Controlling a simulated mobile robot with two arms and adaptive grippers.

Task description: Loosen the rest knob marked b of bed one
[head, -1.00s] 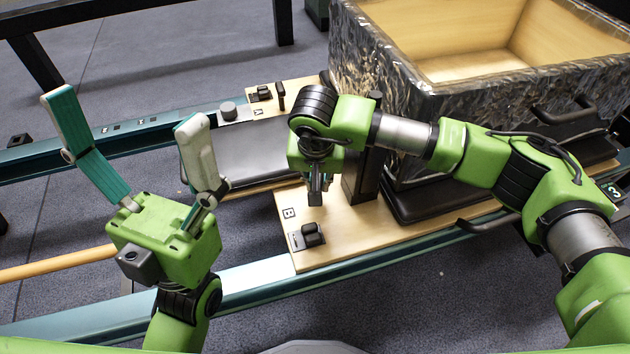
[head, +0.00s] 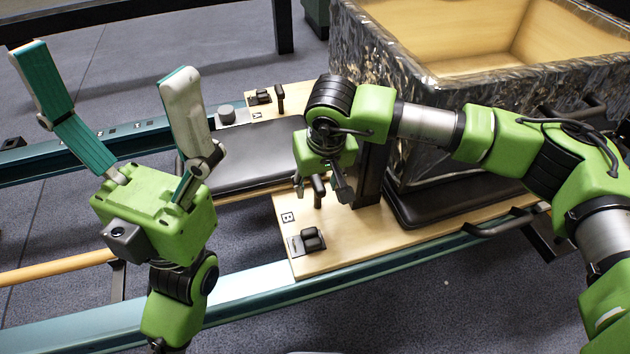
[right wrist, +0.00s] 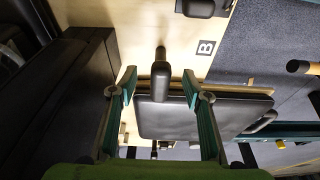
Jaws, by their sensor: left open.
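The black rest knob (head: 318,188) stands on the wooden board by the mark B (head: 288,217). In the right wrist view the knob (right wrist: 161,82) shows in the middle, with its mark B (right wrist: 206,47) above and to its right. My right gripper (head: 322,192) is over the board, pointing down and open. Its two fingers (right wrist: 159,78) show on either side of the knob, apart from it in the picture; I cannot tell the height between them. My left gripper (head: 108,70) is open and empty, fingers up, to the left of the board.
A black clip (head: 312,240) sits at the board's front corner. A dark upright post (head: 370,175) and a large box with a pale inside (head: 480,65) stand just right of my right gripper. A matching knob (head: 280,97) marked A is at the far side. A teal rail (head: 240,293) runs in front.

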